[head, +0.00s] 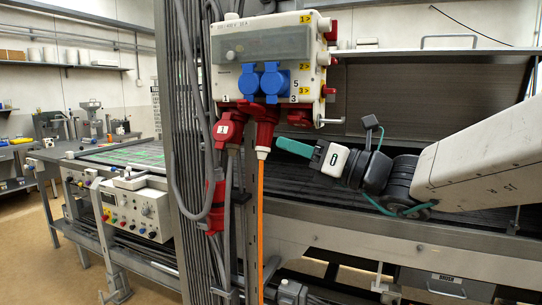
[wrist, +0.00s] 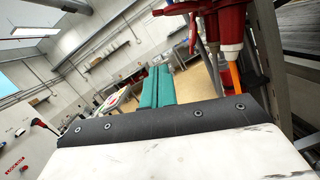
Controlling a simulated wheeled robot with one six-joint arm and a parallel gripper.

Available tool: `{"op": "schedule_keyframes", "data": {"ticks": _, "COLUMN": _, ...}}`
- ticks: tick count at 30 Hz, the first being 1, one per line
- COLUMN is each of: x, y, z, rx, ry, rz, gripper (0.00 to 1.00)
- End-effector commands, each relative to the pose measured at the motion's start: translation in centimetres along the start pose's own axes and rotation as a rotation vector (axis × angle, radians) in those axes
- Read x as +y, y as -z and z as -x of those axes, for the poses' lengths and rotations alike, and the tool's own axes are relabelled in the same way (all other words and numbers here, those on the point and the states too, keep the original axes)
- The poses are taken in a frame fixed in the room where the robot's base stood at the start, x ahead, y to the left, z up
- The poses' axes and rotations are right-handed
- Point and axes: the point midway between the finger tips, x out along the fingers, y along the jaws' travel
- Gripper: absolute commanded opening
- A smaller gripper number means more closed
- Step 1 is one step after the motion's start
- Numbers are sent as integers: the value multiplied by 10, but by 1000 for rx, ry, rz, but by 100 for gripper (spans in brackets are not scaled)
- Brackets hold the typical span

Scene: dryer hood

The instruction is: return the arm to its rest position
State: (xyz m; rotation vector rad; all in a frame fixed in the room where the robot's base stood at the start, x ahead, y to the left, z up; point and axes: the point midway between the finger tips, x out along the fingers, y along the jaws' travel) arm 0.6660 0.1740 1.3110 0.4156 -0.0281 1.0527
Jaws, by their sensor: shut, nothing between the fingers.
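My arm comes in from the right in the head view, with my gripper (head: 280,143) at its left end. The green fingers are shut with nothing between them. They point left, close to the red plug with the orange cable (head: 261,215) under the socket box; I cannot tell from this view whether they touch it. In the wrist view my gripper (wrist: 155,70) shows as two green fingers side by side, and the red plug and orange cable (wrist: 235,73) are to their right, apart from the fingers.
The grey socket box (head: 268,55) with blue sockets hangs on a grey metal post (head: 180,120). The dryer hood's dark bed (head: 320,195) and raised lid (head: 430,55) lie behind my arm. A control box (head: 138,207) stands at left. Open floor (head: 30,230) shows at far left.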

Motion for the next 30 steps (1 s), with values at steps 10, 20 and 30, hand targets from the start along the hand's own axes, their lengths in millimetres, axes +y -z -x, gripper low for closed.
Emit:
{"op": "schedule_keyframes", "data": {"ticks": 10, "x": 50, "y": 109, "z": 49, "rx": 463, "ry": -360, "rz": 733, "gripper": 0}}
{"op": "schedule_keyframes", "data": {"ticks": 20, "x": 68, "y": 190, "z": 203, "rx": 949, "ry": -1078, "rz": 1462, "gripper": 0}}
{"op": "schedule_keyframes", "data": {"ticks": 30, "x": 50, "y": 174, "z": 337, "rx": 1386, "ry": -1647, "rz": 1718, "gripper": 0}}
